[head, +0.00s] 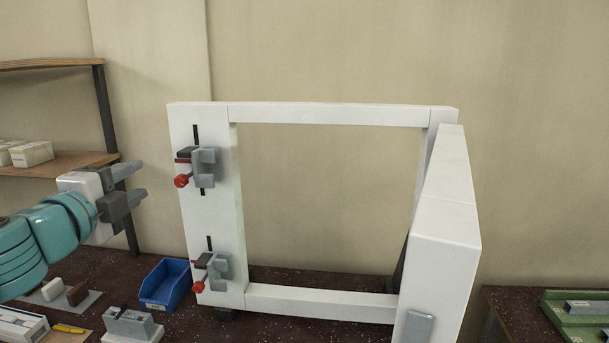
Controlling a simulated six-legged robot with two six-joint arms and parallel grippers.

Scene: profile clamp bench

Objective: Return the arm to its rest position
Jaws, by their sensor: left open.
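My left arm, teal and white, comes in from the left edge. Its grey left gripper (140,183) is open and empty, with the two fingers apart and pointing right. It is in the air to the left of the white frame (205,225) and does not appear to touch it. Two grey clamps with red knobs sit on the frame's left post: an upper clamp (204,163) and a lower clamp (218,268). My right gripper is not in view.
A blue bin (165,284) and a grey block fixture (130,324) stand on the dark speckled bench (275,278). A shelf (65,163) with white boxes (30,153) is behind my left arm. A green tray (575,318) is at the lower right.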

